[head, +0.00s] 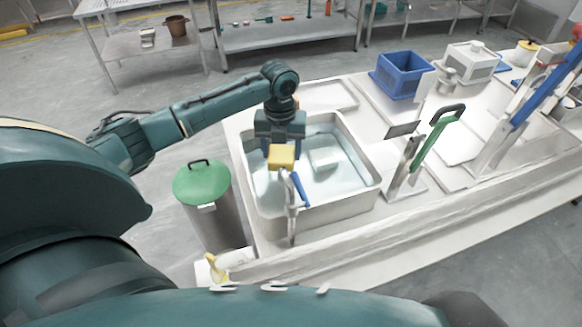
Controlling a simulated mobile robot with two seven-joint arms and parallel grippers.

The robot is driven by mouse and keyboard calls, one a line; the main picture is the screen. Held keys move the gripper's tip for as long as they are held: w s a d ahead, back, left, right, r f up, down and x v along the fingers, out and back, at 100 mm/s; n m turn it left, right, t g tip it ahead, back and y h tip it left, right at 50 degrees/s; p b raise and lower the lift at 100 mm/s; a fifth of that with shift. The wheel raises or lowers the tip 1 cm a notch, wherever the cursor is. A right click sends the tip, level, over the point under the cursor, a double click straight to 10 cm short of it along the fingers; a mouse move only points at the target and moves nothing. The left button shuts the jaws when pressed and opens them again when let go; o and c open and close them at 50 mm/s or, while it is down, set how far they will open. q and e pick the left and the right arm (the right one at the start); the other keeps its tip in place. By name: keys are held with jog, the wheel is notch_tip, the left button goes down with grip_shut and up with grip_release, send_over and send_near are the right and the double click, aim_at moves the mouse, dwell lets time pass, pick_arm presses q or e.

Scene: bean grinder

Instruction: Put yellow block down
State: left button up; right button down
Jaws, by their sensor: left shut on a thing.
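A yellow block (281,157) is held by my left gripper (280,148) above the left part of the sink. The gripper points down and is shut on the block. The fingertips are mostly hidden behind the block. The sink (350,201) is a metal basin set in the white counter, with a pale block (324,158) inside it. A faucet (291,205) with a blue lever stands at the sink's near edge, just below the yellow block in the picture. My right gripper is not in view.
A bin with a green lid (202,184) stands left of the counter. A green-handled device (432,135) stands right of the sink. A blue crate (402,74) and a white container (470,62) are at the back right. A flat tray (325,97) lies behind the sink.

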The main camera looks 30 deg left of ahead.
aim_at(282, 165)
pick_arm(q)
jog(key=shift+f, duration=2.95)
jog(key=shift+f, duration=0.1)
jog(key=o, duration=1.1)
jog(key=shift+o, duration=0.2)
notch_tip(282, 165, up, 12)
jog(key=shift+r, duration=0.15)
